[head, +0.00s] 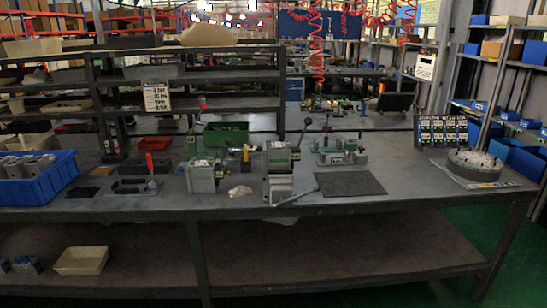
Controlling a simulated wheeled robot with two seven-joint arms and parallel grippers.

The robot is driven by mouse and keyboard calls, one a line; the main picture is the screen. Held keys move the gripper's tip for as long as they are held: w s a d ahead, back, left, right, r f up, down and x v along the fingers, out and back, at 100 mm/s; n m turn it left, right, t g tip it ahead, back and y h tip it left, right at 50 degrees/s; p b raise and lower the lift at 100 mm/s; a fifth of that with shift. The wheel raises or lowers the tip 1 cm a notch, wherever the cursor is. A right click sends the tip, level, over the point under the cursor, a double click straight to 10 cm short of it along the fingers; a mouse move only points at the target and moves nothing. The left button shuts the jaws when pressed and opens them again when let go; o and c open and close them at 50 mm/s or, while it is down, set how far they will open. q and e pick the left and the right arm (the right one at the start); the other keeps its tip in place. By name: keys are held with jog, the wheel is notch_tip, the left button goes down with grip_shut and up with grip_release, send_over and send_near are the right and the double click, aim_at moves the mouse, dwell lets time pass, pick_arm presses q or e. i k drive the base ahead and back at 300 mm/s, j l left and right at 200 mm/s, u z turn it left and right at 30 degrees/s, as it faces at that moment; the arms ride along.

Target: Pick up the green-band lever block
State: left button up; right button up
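Grey lever blocks stand near the middle of the workbench (230,207). One block (279,159) has a green strip across its body and a dark lever rising to the upper right; it looks like the green-band block, though the band is small. Directly in front of it and overlapping it in view is a paler grey part (280,187) with a rod pointing right; I cannot tell if the two are joined. Another grey block (201,177) stands to the left, with a red-tipped lever upright above it. Neither of my grippers is in view.
A blue bin (38,188) with grey parts is at the left. A green bin (226,141) stands behind the blocks. A green-grey fixture (340,154) stands behind a dark mat (349,184). A round grey part (474,164) is at the right. The bench's front right is clear.

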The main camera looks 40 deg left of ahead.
aim_at(279, 156)
jog(key=u, duration=1.2)
jog(key=i+z, duration=0.1)
jog(key=i, duration=0.5)
jog(key=i+j+z, duration=0.1)
jog(key=i, duration=0.5)
jog(key=i+j+z, duration=0.1)
jog(key=i, duration=0.5)
